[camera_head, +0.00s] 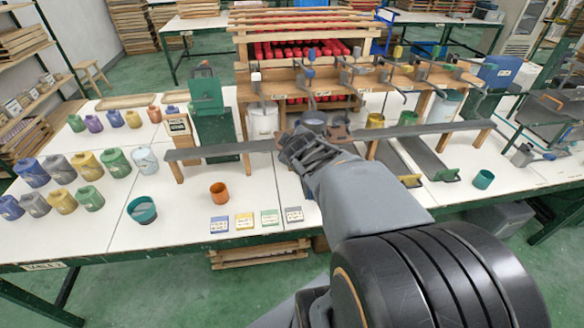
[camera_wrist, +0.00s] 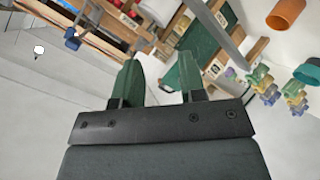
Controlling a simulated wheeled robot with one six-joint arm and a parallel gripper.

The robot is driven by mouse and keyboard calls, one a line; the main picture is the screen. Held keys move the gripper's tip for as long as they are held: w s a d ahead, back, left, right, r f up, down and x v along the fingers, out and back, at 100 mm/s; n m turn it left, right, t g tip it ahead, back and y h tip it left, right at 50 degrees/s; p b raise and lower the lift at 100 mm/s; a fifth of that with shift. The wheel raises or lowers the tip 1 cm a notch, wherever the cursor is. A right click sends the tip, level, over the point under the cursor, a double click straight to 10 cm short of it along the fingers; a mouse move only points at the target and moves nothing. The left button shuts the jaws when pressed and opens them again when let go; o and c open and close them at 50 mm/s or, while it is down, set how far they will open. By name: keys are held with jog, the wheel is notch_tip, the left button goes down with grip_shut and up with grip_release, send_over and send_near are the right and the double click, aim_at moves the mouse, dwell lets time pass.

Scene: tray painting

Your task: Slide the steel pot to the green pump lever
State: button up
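A pale metallic pot (camera_head: 262,121), likely the steel pot, stands on the white table under the rack of valves. It shows partly at the top of the wrist view (camera_wrist: 158,10). A green upright stand (camera_head: 207,102) with a dark handle on top stands just left of it; I take this for the green pump, though its lever is hard to make out. In the wrist view my gripper (camera_wrist: 160,62) has its two fingers apart, with nothing held between them.
A long grey rail (camera_head: 440,130) on wooden supports crosses the table in front of the pots. An orange cup (camera_head: 219,193) and a teal cup (camera_head: 141,212) stand nearer the front. Several coloured jars (camera_head: 88,165) fill the left side. Small labelled cards (camera_head: 245,220) lie at the front edge.

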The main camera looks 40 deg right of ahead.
jog(key=d+f+n+t+y+b, duration=0.2)
jog(key=d+f+n+t+b, duration=0.1)
jog(key=d+f+n+b, duration=0.25)
jog(key=d+f+n+t+y+b, duration=0.2)
jog(key=d+f+n+y+b, duration=0.15)
jog(key=f+n, duration=0.4)
jog(key=shift+m+h, duration=0.35)
jog(key=shift+m, duration=0.55)
jog(key=x, duration=0.9)
jog(key=f+x, duration=0.1)
jog(key=x, duration=0.4)
jog(key=shift+a+f, duration=0.15)
jog(key=shift+a, duration=0.1)
grip_shut()
